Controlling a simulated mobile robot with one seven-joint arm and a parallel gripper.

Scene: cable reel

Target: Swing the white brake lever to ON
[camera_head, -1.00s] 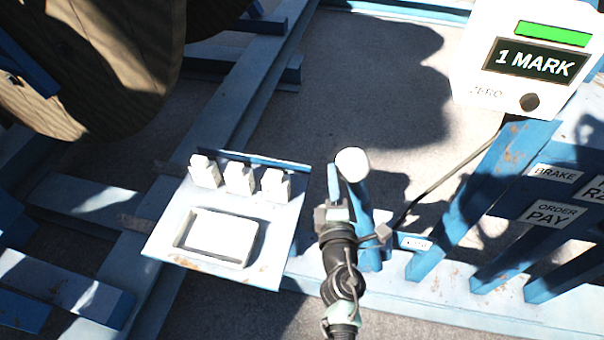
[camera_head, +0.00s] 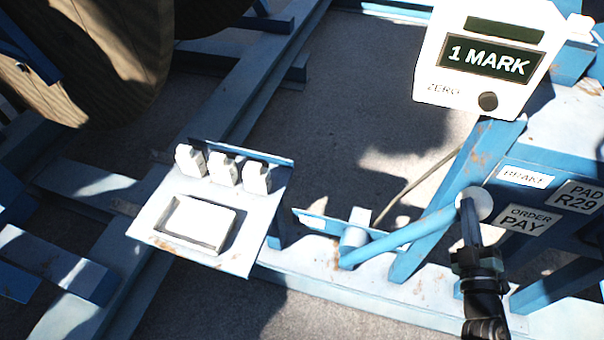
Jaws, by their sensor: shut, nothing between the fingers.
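The brake lever (camera_head: 405,238) has a pale blue bar and a round white knob (camera_head: 476,202). It leans far over to the right from its pivot (camera_head: 353,238) on the blue frame. No readable ON mark shows.
A white meter box (camera_head: 490,60) reading 1 MARK stands above the lever, its top window dark. A pale panel (camera_head: 150,235) with several white blocks lies left. BRAKE (camera_head: 526,177) and ORDER PAY (camera_head: 529,219) signs are on the right. A wooden reel (camera_head: 95,65) fills the upper left.

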